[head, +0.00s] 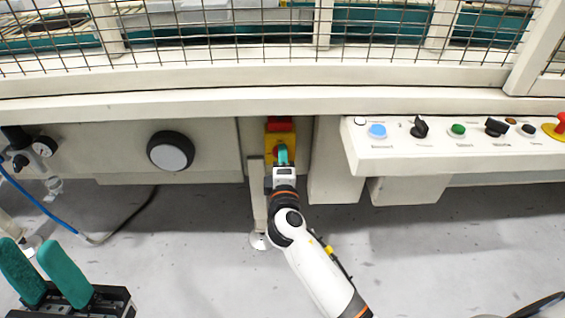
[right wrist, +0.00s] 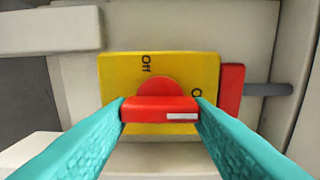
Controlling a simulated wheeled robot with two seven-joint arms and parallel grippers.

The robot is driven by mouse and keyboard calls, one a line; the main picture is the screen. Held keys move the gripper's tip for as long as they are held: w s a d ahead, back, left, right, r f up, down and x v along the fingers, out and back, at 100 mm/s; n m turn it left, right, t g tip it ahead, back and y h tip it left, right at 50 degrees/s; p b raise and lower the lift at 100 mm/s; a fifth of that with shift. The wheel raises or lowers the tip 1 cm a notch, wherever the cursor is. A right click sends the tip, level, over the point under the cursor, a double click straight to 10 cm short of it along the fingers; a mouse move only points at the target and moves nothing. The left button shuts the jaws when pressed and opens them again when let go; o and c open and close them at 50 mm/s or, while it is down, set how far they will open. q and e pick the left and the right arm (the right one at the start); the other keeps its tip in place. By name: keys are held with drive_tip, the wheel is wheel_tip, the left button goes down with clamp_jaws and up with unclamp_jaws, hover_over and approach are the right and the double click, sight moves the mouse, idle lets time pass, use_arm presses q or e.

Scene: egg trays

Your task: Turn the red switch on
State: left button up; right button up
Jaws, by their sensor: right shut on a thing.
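The red switch (right wrist: 160,108) is a round knob with a bar handle on a yellow plate (right wrist: 120,75). The plate reads "Off" at its top edge, and a partly hidden label starting with "O" shows at its right. The bar lies across the picture, with a white mark near its right end. My right gripper (right wrist: 160,112) is shut on the bar, one teal finger at each end. In the head view, my right gripper (head: 282,156) covers most of the switch, below a red block (head: 281,124). My left gripper (head: 28,243) is open and empty at the lower left.
A white control panel (head: 450,153) with several buttons and knobs juts out at right. A round black-rimmed dial (head: 170,151) is on the machine front at left. Wire mesh (head: 220,45) runs above. The grey floor (head: 180,250) between my arms is clear.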

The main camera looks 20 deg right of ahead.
drive_tip(key=shift+f, duration=0.1)
idle(0.3)
drive_tip(key=o, duration=1)
drive_tip(key=p+v, duration=0.2)
drive_tip(key=v, duration=1)
